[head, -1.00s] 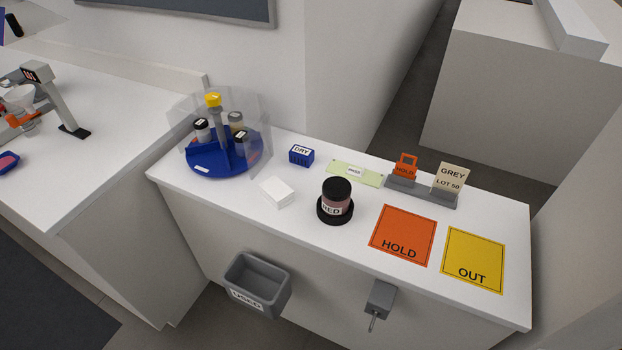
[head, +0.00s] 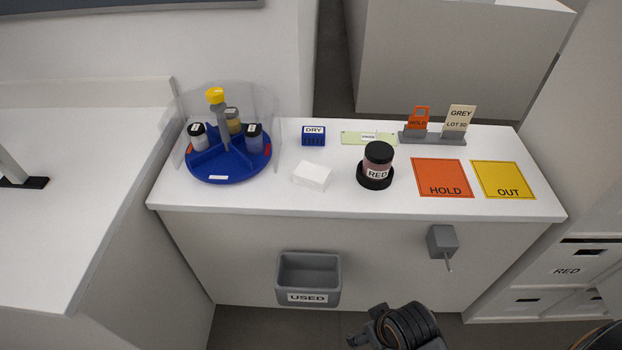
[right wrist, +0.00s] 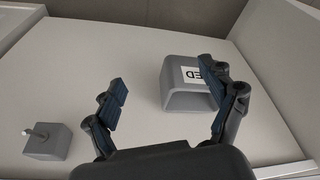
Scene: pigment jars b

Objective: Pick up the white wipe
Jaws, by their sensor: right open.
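The white wipe (head: 312,176) lies on the white counter (head: 270,200) near its front edge, as a flat white folded block. It is between the blue carousel (head: 228,168) and the jar labelled RED (head: 377,160), apart from both. My right gripper (right wrist: 167,88) is open and empty in the right wrist view, facing the counter's front with the grey bin beyond its fingers. In the head view part of my right arm shows at the bottom, below and in front of the counter, well away from the wipe. My left gripper is not in view.
A grey USED bin (head: 309,280) and a grey box with a lever (head: 442,241) stick out from the counter's front. A blue DRY block (head: 314,136) stands behind the wipe. Orange HOLD (head: 442,178) and yellow OUT (head: 503,180) mats lie at the right.

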